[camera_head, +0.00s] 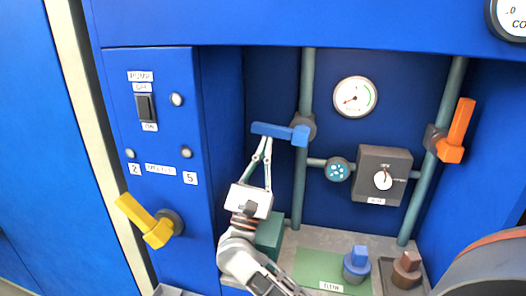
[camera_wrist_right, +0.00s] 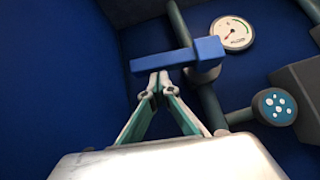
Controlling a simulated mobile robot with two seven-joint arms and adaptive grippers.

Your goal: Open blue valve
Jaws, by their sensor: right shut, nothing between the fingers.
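The blue valve has a blue bar handle (camera_head: 280,133) that lies roughly horizontal, across the vertical green pipe (camera_head: 302,190), and points left from its grey hub. My right gripper (camera_head: 267,142) reaches up from below, its fingertips shut together with nothing between them. The tips are at the lower edge of the handle, near its middle. In the right wrist view the shut fingertips (camera_wrist_right: 160,80) are just under the blue handle (camera_wrist_right: 165,60); I cannot tell whether they touch it. My left gripper is not in view.
An orange valve handle (camera_head: 457,130) stands upright on the right pipe. A pressure gauge (camera_head: 355,97) and a grey box with a dial (camera_head: 383,175) sit between the pipes. A yellow handle (camera_head: 146,221) is on the left panel. Blue (camera_head: 356,265) and brown (camera_head: 406,270) knobbed pieces stand below.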

